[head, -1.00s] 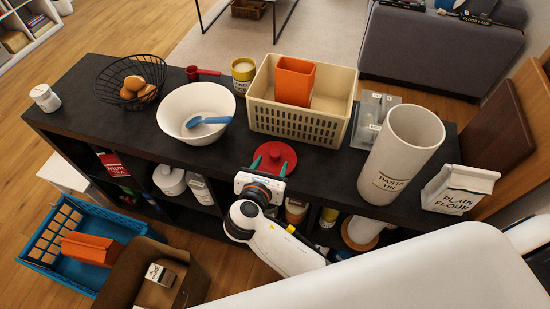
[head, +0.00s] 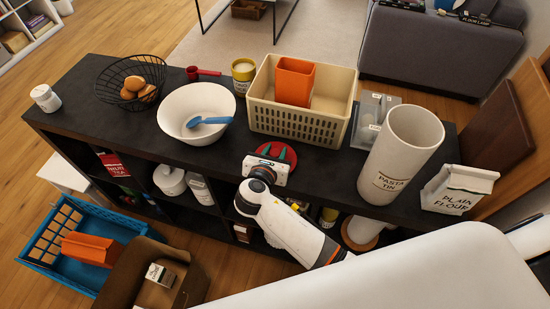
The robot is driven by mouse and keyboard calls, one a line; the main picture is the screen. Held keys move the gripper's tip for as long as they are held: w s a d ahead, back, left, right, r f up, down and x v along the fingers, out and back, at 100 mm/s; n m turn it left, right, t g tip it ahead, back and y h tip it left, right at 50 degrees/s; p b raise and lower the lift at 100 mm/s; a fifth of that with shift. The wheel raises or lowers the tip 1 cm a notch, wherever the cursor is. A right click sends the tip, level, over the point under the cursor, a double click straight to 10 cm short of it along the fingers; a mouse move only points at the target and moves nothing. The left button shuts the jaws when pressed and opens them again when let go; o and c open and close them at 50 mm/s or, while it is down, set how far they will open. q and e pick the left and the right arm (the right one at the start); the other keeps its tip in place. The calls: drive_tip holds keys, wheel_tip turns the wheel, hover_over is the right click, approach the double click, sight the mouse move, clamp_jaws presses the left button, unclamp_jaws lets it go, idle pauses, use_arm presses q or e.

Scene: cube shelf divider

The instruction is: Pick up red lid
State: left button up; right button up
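The red lid (head: 279,146) lies flat on the dark shelf top, in front of the cream basket. My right gripper (head: 278,153) is over the lid, its two dark green fingers spread apart with red showing between them. It looks open. The fingers and the white gripper body hide the near part of the lid, and I cannot tell whether the fingers touch its knob. My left gripper is not in view.
The cream basket (head: 262,112) with an orange container (head: 294,82) stands just behind the lid. A white bowl (head: 173,108) with a blue scoop is to the left. A tall pasta tin (head: 402,150) and plain flour (head: 458,190) stand right.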

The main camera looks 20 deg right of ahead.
clamp_jaws()
